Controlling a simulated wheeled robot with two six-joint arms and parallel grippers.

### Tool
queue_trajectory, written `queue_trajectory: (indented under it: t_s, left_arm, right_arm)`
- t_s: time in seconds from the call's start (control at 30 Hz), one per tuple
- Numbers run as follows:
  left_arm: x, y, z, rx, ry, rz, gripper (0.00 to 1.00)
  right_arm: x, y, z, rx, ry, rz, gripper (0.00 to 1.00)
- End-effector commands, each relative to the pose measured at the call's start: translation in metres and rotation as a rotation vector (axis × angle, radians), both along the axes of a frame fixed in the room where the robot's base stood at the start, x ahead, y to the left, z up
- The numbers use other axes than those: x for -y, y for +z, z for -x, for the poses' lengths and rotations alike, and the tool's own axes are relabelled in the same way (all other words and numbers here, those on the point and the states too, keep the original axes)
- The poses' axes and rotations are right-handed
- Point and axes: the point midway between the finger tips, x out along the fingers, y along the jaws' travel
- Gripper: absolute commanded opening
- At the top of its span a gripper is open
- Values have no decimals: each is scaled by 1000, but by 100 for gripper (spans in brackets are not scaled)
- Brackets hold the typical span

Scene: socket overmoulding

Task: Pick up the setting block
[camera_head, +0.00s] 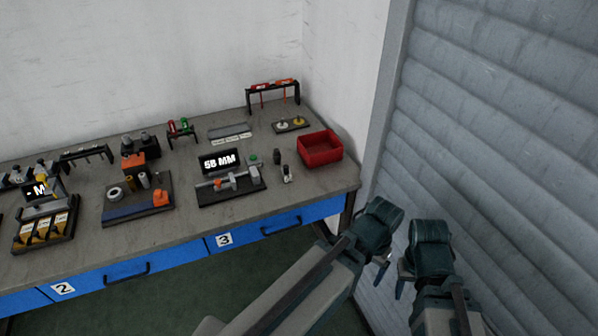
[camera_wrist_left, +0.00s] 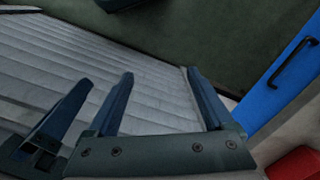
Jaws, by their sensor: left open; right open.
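I cannot tell for certain which piece is the setting block. A small grey upright block (camera_head: 287,174) stands on the bench in the head view, left of the red bin and right of the gauge with the "55 MM" display. My left gripper (camera_head: 380,256) is open and empty, off the bench's front right corner and well away from the block. Its two spread fingers show in the left wrist view (camera_wrist_left: 163,88). My right gripper (camera_head: 404,282) is beside it to the right, open and empty. The block is not seen in the wrist view.
The gauge (camera_head: 229,192) lies on a dark plate before the "55 MM" display (camera_head: 220,162). A red bin (camera_head: 320,148) stands at the bench's right end. Fixtures fill the left bench (camera_head: 190,222). A grey shutter (camera_head: 500,130) rises close to my grippers.

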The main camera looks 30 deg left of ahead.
Motion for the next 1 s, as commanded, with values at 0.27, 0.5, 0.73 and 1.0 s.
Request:
queue_trajectory:
  t_s: [0.27,0.5,0.73,1.0]
  left_arm:
    - [-35,-65,-77,53,805,521,91]
    - [-135,-63,-151,13,1575,1107,91]
    - [-281,-42,-171,-137,2108,1735,91]
    - [-375,-24,-154,306,-2254,-2135,91]
  right_arm:
    - [0,-92,0,0,1,0,50]
    - [0,-161,0,0,1,0,50]
    - [0,-216,0,0,1,0,50]
    - [0,-239,0,0,1,0,50]
